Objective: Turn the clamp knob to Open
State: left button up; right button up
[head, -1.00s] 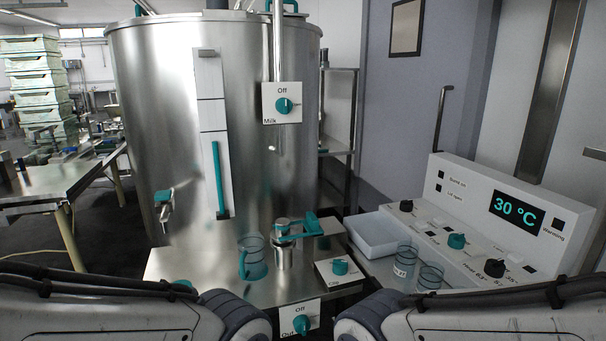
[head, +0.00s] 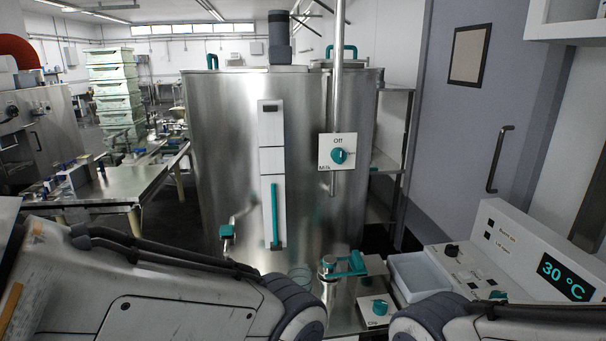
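The clamp knob (head: 380,307) is a small teal knob on a low white box (head: 371,319) at the bottom of the head view. The box's label is partly cut by the arm and reads roughly "Cla". I cannot read the knob's setting. Left of it stands a small metal cylinder with a teal lever (head: 349,265). My two arms fill the lower left and lower right, and the right one comes close to the knob's box. Neither gripper shows in the frame.
A large steel vat (head: 225,165) stands behind, with a teal Milk knob (head: 339,156) marked Off. To the right are a white tray (head: 418,274) and a control panel with a 30 °C display (head: 566,276).

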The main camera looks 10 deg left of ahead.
aim_at(380, 306)
jog(key=u, duration=0.25)
jog(key=k, duration=0.6)
jog(key=u, duration=0.55)
jog(key=i, duration=1.3)
jog(key=z, duration=0.85)
